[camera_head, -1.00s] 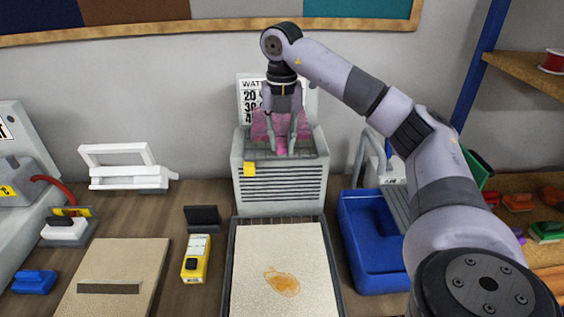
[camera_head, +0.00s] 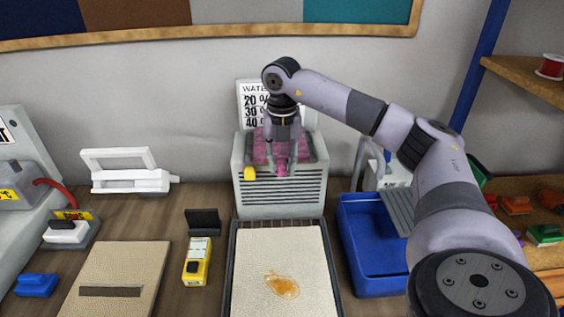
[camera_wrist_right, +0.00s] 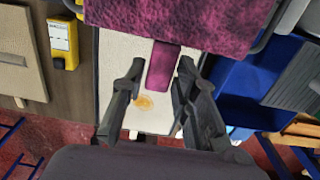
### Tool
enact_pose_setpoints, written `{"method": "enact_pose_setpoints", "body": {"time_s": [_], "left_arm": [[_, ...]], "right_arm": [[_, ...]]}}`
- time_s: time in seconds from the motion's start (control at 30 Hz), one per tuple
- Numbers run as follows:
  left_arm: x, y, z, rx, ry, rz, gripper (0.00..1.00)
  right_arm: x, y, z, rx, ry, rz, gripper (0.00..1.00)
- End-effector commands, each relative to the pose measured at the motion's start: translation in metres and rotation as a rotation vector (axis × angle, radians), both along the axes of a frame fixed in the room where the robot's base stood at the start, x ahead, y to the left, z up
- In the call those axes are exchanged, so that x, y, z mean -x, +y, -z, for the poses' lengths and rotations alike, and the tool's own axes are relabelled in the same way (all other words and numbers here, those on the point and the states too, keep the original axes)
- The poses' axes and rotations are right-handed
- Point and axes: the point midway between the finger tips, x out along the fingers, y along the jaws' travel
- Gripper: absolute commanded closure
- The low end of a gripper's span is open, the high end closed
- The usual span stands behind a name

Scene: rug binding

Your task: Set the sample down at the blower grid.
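The magenta sample (camera_head: 262,148) lies over the top of the grey blower (camera_head: 280,195) and covers most of its grid. A magenta tab (camera_head: 281,166) sticks out from its front; the tab (camera_wrist_right: 163,66) also shows in the right wrist view. My right gripper (camera_head: 282,142) is over the sample, pointing down. In the wrist view its fingers (camera_wrist_right: 162,72) stand on either side of the tab, with narrow gaps showing, so it looks open. The sample (camera_wrist_right: 190,20) fills the top of that view. My left gripper is not in view.
A tray with a stained beige piece (camera_head: 280,255) lies in front of the blower. A blue bin (camera_head: 365,260) stands to its right. A yellow meter (camera_head: 195,262) and a beige board (camera_head: 115,262) lie to the left. The wall is close behind.

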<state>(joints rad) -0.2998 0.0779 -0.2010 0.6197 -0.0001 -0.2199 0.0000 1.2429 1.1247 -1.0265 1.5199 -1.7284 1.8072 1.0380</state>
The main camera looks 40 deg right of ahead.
Motion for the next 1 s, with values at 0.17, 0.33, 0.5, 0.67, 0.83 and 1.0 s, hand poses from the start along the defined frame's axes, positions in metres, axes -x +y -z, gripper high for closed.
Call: {"method": "enact_pose_setpoints", "body": {"time_s": [0.17,0.33,0.5,0.67,0.83,1.0], "left_arm": [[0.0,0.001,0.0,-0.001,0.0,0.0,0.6],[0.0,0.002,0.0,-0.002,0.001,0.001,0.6],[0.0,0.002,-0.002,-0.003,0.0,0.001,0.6],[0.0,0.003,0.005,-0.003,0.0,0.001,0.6],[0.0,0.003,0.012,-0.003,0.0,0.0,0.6],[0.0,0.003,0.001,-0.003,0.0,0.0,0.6]], "right_arm": [[0.0,0.0,0.0,0.0,0.0,0.0,0.59],[0.0,0.0,0.0,0.0,0.0,0.0,0.59],[0.0,0.0,-0.004,0.0,-0.001,0.0,0.59],[-0.002,0.001,-0.022,-0.002,-0.006,-0.001,0.59],[-0.002,0.001,-0.06,-0.003,-0.008,-0.001,0.59],[-0.001,0.0,-0.099,0.0,-0.004,0.0,0.59]]}}
